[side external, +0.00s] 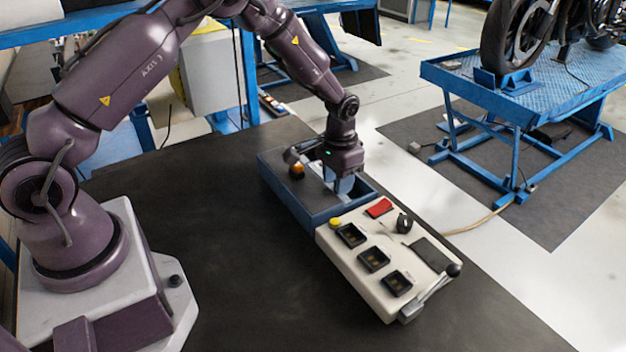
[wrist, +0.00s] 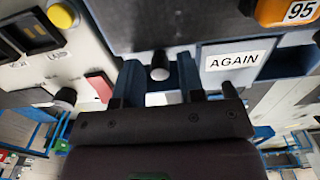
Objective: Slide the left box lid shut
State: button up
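The blue box (side external: 297,208) sits at the far end of the white control panel, with part of its inside exposed. My gripper (side external: 342,187) points down over its right part. In the wrist view my gripper (wrist: 158,78) has its two blue fingers apart. A dark round knob (wrist: 160,66) shows between them, with visible gaps on both sides, so no grip on it shows. A pale plate labelled AGAIN (wrist: 234,62) is beside the fingers. An orange block marked 95 (wrist: 287,11) is in the box. My gripper hides much of the lid area, and I cannot tell the lid's exact edges.
The white control panel (side external: 345,215) adjoins the box, with a yellow button (side external: 335,223), a red switch (side external: 379,208), a black knob (side external: 404,223), several dark square switches and a lever (side external: 428,297). The dark tabletop (side external: 220,230) is clear left of the box. A blue motorcycle stand is beyond.

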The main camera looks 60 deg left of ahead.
jog(key=c, duration=0.5)
jog(key=shift+o, duration=0.2)
jog(key=shift+w, duration=3.45)
jog(key=o, duration=0.6)
notch_tip(320, 180, up, 7)
